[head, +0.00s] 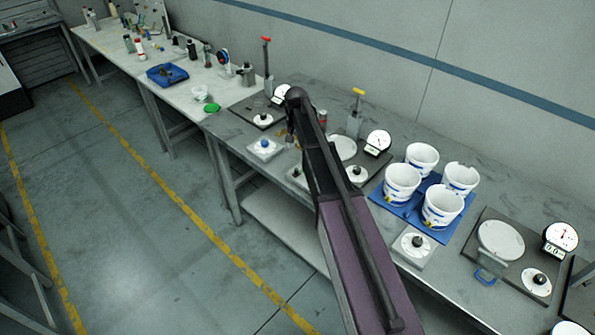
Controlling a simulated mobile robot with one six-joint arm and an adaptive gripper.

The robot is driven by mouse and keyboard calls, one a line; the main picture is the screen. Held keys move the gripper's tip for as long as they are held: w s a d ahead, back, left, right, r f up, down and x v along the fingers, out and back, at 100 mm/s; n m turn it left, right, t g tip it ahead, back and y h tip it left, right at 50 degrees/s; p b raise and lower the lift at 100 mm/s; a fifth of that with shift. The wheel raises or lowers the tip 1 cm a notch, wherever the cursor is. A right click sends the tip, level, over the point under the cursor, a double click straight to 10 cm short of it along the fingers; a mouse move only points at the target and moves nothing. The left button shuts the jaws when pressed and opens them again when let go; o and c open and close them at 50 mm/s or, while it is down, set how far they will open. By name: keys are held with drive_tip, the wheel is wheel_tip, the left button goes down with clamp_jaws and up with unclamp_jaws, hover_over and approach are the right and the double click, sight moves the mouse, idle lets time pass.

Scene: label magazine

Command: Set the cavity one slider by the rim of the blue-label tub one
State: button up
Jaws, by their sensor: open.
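Several white tubs with blue and yellow label marks stand upright in a group at the right of the bench: a front-left tub (402,186), a front-right tub (441,207), a back tub (421,158) and a right tub (461,178). I cannot tell which is tub one. They stand on a blue tray (413,222). I cannot make out which part is the cavity one slider. My gripper (291,140) is small and partly hidden by my arm. It is open, over the bench left of the tubs and apart from them.
Plates with knobs (416,244) lie along the bench front, one with a blue knob (264,147). Dial gauges (378,141) and a red-topped clamp (266,60) stand behind. A second bench (110,38) holds bottles and a blue bin (167,75). The floor in front is clear.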

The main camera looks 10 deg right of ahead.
sight(296, 169)
drive_tip(key=shift+f+b, duration=5.9)
drive_tip(key=shift+f, duration=0.3)
